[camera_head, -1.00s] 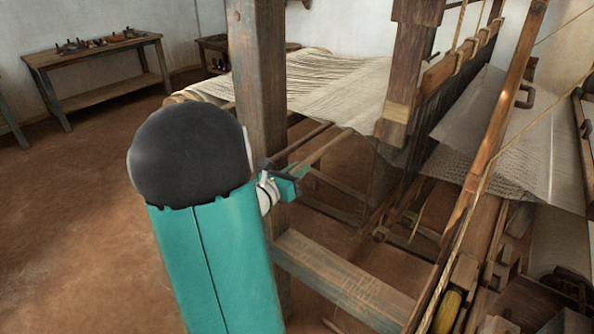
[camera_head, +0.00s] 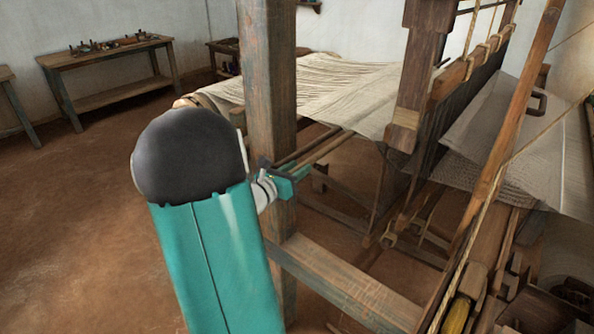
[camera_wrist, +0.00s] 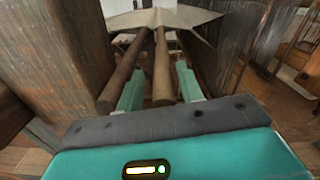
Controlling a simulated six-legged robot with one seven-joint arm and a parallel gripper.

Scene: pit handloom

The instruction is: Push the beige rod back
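Two long rods run side by side beneath the pale cloth of the loom. The lighter rod, which I take for the beige rod (camera_head: 329,147), also shows in the wrist view (camera_wrist: 162,66), at the right of the pair. The darker rod (camera_wrist: 126,74) is at its left. Contact with the rods cannot be told.
A thick wooden post (camera_head: 268,80) stands close beside my gripper, and a low beam (camera_head: 345,285) crosses in front. Stretched cloth (camera_head: 335,85) lies above the rods. A bench with tools (camera_head: 107,75) stands at the back left. The earth floor at left is clear.

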